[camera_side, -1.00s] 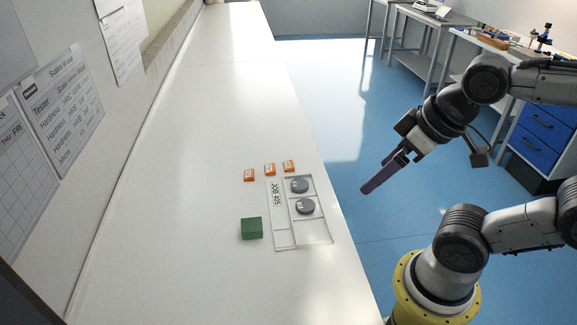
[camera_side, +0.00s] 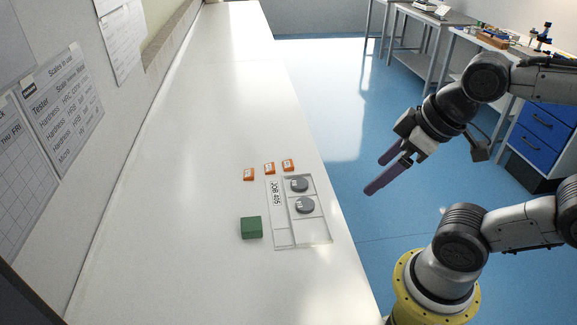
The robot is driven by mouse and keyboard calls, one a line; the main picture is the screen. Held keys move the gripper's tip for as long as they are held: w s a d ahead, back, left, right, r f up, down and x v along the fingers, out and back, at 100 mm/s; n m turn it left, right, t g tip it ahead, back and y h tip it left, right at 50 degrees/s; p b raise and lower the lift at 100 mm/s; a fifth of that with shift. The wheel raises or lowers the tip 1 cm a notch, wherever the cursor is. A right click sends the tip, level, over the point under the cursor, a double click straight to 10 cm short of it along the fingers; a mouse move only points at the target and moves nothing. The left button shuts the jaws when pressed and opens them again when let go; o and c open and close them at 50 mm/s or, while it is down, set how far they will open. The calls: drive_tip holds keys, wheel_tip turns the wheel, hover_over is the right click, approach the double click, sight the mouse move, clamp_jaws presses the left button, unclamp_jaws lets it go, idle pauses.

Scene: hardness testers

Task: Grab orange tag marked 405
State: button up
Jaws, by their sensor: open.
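Three small orange tags lie in a row on the white bench: a left tag (camera_side: 249,174), a middle tag (camera_side: 269,168) and a right tag (camera_side: 288,165). Each has a pale marking on top, too small to read, so I cannot tell which is 405. Just in front of them is a clear tray (camera_side: 283,240) with a label (camera_side: 276,193) reading "JOB 405". My gripper (camera_side: 372,176) is open and empty, up to the right of the tags and apart from them, its two purple fingers pointing down-left.
Two grey discs, an upper one (camera_side: 299,185) and a lower one (camera_side: 305,205), sit in the tray. A green block (camera_side: 251,228) stands left of the tray. The white bench (camera_side: 190,130) is clear behind and left of the tags, up to the wall.

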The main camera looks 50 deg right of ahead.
drive_tip(key=w+r+n+y, duration=0.1)
drive_tip(key=w+r+n, duration=0.65)
drive_tip(key=w, duration=0.25)
drive_tip(key=n+g+y, duration=0.1)
drive_tip(key=n+y, duration=0.1)
hover_over(290, 163)
drive_tip(key=s+a, duration=0.2)
drive_tip(key=a, duration=0.2)
wheel_tip(290, 163, down, 11)
drive_tip(key=s+d+f+m+g, duration=0.1)
drive_tip(key=s+d+f+m, duration=0.1)
drive_tip(key=d+f, duration=0.8)
drive_tip(key=x, duration=0.5)
drive_tip(key=a+x, duration=0.1)
drive_tip(key=x, duration=0.4)
drive_tip(key=s+x, duration=0.1)
drive_tip(key=x, duration=0.4)
drive_tip(key=shift+a+f, duration=0.25)
drive_tip(key=shift+a, duration=0.05)
drive_tip(key=shift+s, duration=0.1)
drive_tip(key=c, duration=1.4)
